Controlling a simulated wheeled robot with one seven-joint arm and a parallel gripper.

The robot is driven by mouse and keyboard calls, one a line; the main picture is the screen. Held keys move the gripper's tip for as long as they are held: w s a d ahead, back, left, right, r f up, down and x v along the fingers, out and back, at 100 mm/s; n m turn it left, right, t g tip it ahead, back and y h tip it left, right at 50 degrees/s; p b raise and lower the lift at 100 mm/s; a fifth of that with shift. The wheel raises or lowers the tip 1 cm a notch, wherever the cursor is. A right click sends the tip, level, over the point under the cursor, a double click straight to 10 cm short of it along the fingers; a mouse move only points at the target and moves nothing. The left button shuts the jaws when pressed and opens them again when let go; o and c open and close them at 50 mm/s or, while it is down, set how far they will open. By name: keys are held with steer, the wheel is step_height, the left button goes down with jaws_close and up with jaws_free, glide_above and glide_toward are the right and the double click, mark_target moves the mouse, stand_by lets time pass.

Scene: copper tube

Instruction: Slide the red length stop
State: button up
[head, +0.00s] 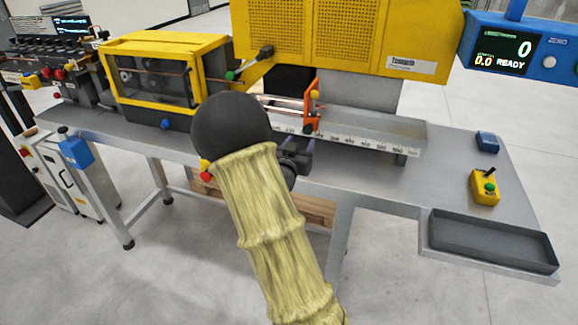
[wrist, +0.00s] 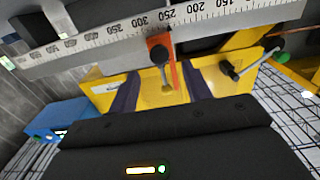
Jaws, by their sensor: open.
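In the wrist view the stop (wrist: 154,43) sits near the 250 mark of the rail (wrist: 105,43), with a dark round knob and short stem facing me. My gripper (head: 297,157) is just in front of and below the stop, partly hidden by my arm in the head view. In the wrist view my gripper (wrist: 162,74) is open, its two dark fingers apart on either side of the knob's stem. I cannot tell whether they touch it.
A yellow machine housing (head: 345,40) overhangs the bench behind the rail. A dark tray (head: 492,240) and a yellow button box (head: 485,187) are at the right. The rail right of the stop looks clear.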

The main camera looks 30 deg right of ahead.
steer(key=b+v, duration=0.1)
steer(key=v, duration=0.8)
steer(key=shift+a+f, duration=0.1)
steer(key=shift+a, duration=0.05)
steer(key=s+a+f+n+g+y+p, duration=0.1)
steer(key=a+f+n+y, duration=0.1)
steer(key=a+y, duration=0.35)
steer(key=s+a+f+n+g+y+p, duration=0.1)
steer(key=a+f+n+y+p, duration=0.15)
steer(key=a+y, duration=0.3)
steer(key=s+a+n+g+y+p, duration=0.1)
steer(key=s+a+n+g, duration=0.1)
steer(key=s, duration=0.5)
steer(key=s+a+n+g+y, duration=0.1)
steer(key=s+a+n+g, duration=0.2)
steer(key=s+a+g, duration=0.2)
steer(key=s, duration=0.2)
steer(key=shift+s+a+r+y+p, duration=0.15)
steer(key=shift+s+r+y+p, duration=0.1)
steer(key=shift+r+y+p, duration=0.15)
